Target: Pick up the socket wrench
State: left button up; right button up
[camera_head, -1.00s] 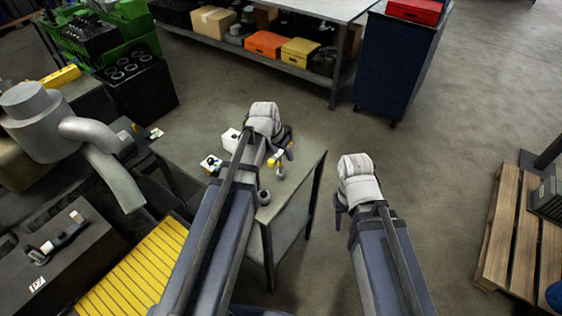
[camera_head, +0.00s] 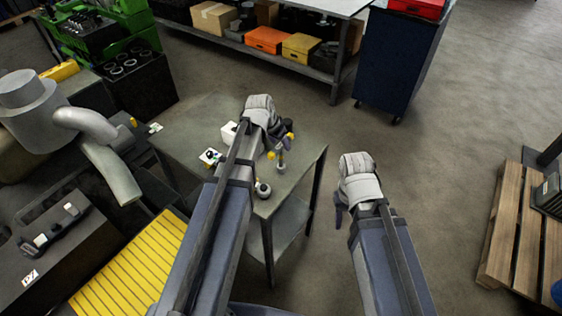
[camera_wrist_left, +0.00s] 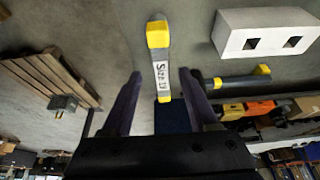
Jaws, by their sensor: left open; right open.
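In the left wrist view, a grey tool with yellow ends and a white "Size" label (camera_wrist_left: 161,68) lies between and beyond the two purple fingers of my left gripper (camera_wrist_left: 160,88). It looks like a socket wrench, and the fingers are apart on either side of it. A second dark tool with yellow ends (camera_wrist_left: 236,80) lies to its right. In the head view, my left gripper (camera_head: 284,142) is over the small grey table, with yellow tool ends (camera_head: 271,155) showing beside it; the wrist hides part of them. My right gripper (camera_head: 339,203) hangs over the floor right of the table.
The table (camera_head: 180,122) also bears a white block (camera_head: 229,132), which shows with two square holes in the wrist view (camera_wrist_left: 265,36), a small white item (camera_head: 210,157) and a round knob-like part (camera_head: 263,190). A blue cabinet (camera_head: 398,65) stands behind.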

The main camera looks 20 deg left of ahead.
aim_at(280, 145)
pick_arm(q)
jog(key=b+x, duration=0.3)
jog(key=x, duration=0.1)
jog(key=shift+a+f, duration=0.15)
jog(key=shift+f, duration=0.1)
jog(key=shift+r, duration=0.1)
grip_shut()
dwell(1.1)
